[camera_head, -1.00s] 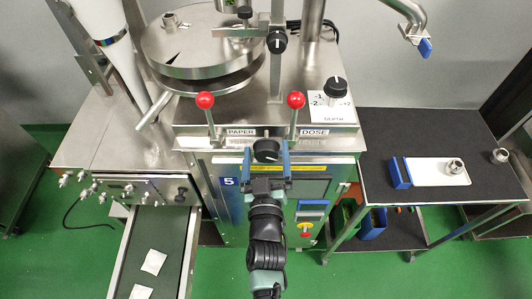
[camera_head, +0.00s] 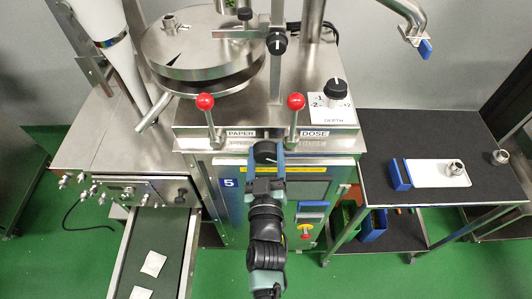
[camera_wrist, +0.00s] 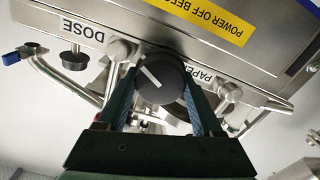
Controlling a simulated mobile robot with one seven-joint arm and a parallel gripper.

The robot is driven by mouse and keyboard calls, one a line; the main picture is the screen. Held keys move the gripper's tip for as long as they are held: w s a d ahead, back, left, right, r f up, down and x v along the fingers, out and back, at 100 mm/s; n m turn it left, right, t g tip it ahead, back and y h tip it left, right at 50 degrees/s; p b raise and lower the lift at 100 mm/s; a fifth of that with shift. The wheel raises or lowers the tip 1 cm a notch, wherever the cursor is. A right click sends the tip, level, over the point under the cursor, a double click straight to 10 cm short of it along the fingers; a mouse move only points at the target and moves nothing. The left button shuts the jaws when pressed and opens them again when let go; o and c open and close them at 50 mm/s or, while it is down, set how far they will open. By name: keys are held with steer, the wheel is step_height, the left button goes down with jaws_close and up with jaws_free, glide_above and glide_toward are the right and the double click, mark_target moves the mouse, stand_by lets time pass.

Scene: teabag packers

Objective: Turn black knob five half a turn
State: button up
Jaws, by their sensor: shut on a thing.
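The black knob (camera_head: 265,152) is on the front of the steel machine, below the PAPER and DOSE labels, near a blue label with a white 5 (camera_head: 229,183). In the wrist view the round knob (camera_wrist: 161,80) shows a white pointer line slanting on its face. My gripper (camera_head: 266,160) is at the knob, and its two blue-padded fingers stand on either side of it. In the wrist view my gripper (camera_wrist: 164,98) is shut on the knob. Part of the knob's rim is hidden by the fingers.
Red-tipped levers (camera_head: 205,102) (camera_head: 296,100) stand above the knob on each side. Another black knob (camera_head: 336,90) sits on the DEPTH plate. A dark side table (camera_head: 432,133) stands right. A conveyor (camera_head: 158,235) with teabags runs at lower left.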

steer(key=shift+m, duration=0.3)
steer(key=m+b, duration=0.1)
steer(key=m, duration=0.4)
steer(key=shift+d+f+m+b, duration=0.1)
steer(key=shift+d+m+b, duration=0.05)
steer(key=shift+m+b, duration=0.2)
steer(key=m+b, duration=0.1)
steer(key=m, duration=0.4)
steer(key=shift+m, duration=0.25)
